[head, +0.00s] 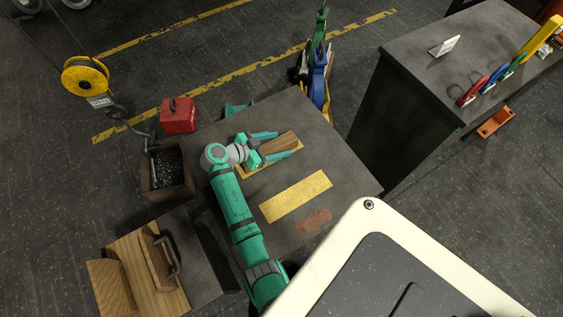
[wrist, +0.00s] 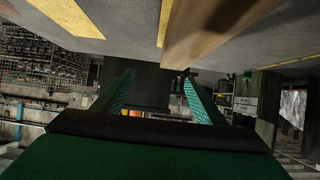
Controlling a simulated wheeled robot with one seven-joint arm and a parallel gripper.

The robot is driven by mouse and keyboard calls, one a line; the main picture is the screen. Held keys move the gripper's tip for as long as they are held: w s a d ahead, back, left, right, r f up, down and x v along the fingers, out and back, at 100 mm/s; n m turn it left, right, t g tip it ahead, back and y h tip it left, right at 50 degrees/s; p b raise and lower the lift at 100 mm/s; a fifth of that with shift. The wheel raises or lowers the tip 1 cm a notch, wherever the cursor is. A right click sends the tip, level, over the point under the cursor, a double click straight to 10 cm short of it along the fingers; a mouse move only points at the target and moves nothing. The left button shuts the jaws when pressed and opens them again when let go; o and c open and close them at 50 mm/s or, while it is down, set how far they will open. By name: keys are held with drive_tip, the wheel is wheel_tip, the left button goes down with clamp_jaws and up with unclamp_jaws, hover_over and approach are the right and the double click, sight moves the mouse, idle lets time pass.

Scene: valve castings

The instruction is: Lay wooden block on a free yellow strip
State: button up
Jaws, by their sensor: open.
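The wooden block (head: 286,141) lies on the far yellow strip (head: 243,173) on the dark table, with yellow showing along its edges. My gripper (head: 282,144) is open, its teal fingers apart on either side of the block in the head view. In the wrist view the block (wrist: 215,28) is at the top, beyond the two fingers (wrist: 158,98), and does not look clamped. A second yellow strip (head: 296,196) lies nearer on the table and is bare. Contact between fingers and block cannot be told.
The table (head: 345,175) has a reddish stain (head: 314,221) near the bare strip. A bin of dark bits (head: 170,167) and a red box (head: 178,115) stand off its left side. A grey cabinet (head: 440,75) stands at right. The table's right part is clear.

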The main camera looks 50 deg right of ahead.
drive_tip(key=s+a+r, duration=0.6)
drive_tip(key=s+a, duration=0.1)
drive_tip(key=s, duration=0.1)
drive_tip(key=shift+s+r, duration=0.2)
drive_tip(key=shift+r, duration=0.05)
drive_tip(key=shift+a, duration=0.1)
idle(0.5)
